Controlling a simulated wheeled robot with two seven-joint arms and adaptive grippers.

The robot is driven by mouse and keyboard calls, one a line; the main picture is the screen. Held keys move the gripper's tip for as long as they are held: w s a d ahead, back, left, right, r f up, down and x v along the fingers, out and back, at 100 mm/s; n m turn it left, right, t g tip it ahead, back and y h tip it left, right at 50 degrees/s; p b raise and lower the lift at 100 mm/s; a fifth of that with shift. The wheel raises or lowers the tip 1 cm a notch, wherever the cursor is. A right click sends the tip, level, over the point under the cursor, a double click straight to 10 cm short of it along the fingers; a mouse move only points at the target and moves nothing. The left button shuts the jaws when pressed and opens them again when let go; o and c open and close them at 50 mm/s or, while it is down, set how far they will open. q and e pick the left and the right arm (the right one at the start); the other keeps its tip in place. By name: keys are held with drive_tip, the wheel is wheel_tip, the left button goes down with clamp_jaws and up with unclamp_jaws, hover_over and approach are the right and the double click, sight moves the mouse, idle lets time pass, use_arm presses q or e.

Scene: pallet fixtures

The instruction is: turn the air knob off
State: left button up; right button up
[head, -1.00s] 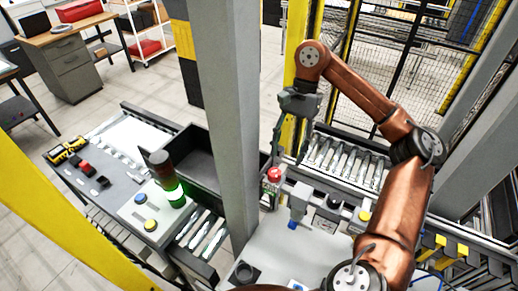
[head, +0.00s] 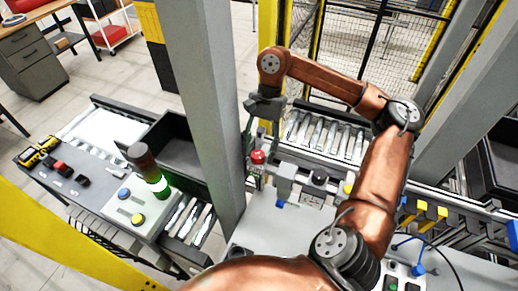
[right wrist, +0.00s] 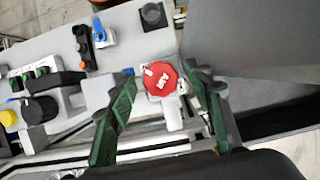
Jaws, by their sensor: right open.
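The red air knob (head: 258,157) sits on a pale fixture just right of the grey post in the head view. In the right wrist view the knob (right wrist: 162,82) shows its face with the word "Air" and a white mark near its edge. My right gripper (right wrist: 160,75) is open, with one green finger on each side of the knob. Clear gaps show between the fingers and the knob, and nothing is held. In the head view the right gripper (head: 261,138) points down just above the knob. My left gripper is not in view.
A grey post (head: 205,110) stands close left of the knob. A signal light (head: 150,170) and a control box with blue and yellow buttons (head: 138,205) stand further left. In the wrist view, a black knob (right wrist: 40,110) and a blue part (right wrist: 100,33) lie left of the air knob.

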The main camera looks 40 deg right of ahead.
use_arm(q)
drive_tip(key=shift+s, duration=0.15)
use_arm(e)
drive_tip(key=shift+c, duration=0.7)
drive_tip(key=c, duration=1)
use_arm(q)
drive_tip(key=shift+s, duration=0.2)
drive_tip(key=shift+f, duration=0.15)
